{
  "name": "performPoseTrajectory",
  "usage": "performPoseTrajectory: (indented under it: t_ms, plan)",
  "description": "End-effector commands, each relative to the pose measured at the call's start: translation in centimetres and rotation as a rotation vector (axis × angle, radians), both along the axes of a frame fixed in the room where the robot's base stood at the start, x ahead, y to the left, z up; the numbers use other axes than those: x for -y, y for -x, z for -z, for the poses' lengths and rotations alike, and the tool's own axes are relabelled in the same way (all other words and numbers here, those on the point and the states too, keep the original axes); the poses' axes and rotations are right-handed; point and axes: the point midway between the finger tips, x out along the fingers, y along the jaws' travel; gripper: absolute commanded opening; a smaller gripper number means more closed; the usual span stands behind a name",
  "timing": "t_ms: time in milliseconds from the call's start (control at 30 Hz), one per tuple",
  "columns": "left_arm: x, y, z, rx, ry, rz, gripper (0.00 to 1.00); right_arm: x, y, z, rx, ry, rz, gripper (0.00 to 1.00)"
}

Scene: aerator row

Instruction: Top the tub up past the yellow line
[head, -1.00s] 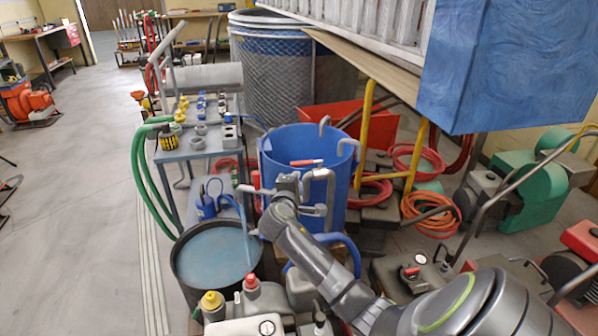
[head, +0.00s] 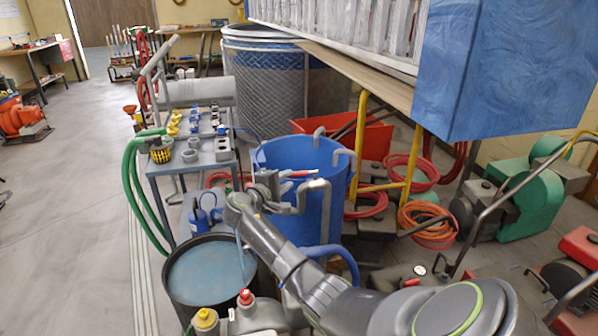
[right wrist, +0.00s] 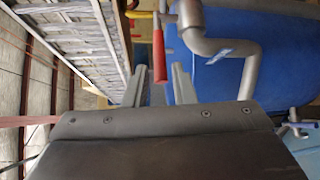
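The dark round tub (head: 168,285) stands at the lower left of the head view with blue water (head: 208,275) in it. I cannot make out a yellow line on it. A thin blue stream (head: 239,250) falls into the tub, partly behind my right arm. Beside it stands a blue barrel (head: 318,222) with grey pipework and a red handle (head: 300,174). My right gripper (head: 274,180) is at the pipework, close to the handle. In the right wrist view its fingers are apart, and the red handle (right wrist: 159,57) shows between and beyond their tips. My left gripper is out of view.
A grey bench (head: 190,163) with small fittings and a green hose (head: 133,190) stands behind the tub. Red-capped and yellow-capped containers (head: 205,320) crowd the front. A big blue block (head: 510,70) overhangs at right.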

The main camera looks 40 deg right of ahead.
Motion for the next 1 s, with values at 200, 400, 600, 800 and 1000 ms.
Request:
performPoseTrajectory:
  t_ms: [200,400,600,800,1000]
  plan:
    - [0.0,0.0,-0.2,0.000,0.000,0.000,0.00,4.2,-1.1,0.5,-0.002,0.001,0.003,0.23]
    - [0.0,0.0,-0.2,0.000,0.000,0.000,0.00,6.3,-1.8,0.9,0.000,0.000,0.000,0.23]
    - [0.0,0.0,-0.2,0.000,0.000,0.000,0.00,7.1,-2.0,1.0,0.001,-0.001,-0.001,0.23]
    - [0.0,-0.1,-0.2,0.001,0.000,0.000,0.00,7.2,-2.0,1.0,0.001,-0.001,-0.001,0.23]
    - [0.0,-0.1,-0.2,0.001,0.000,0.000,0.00,7.2,-2.0,1.0,0.001,-0.001,-0.001,0.05]
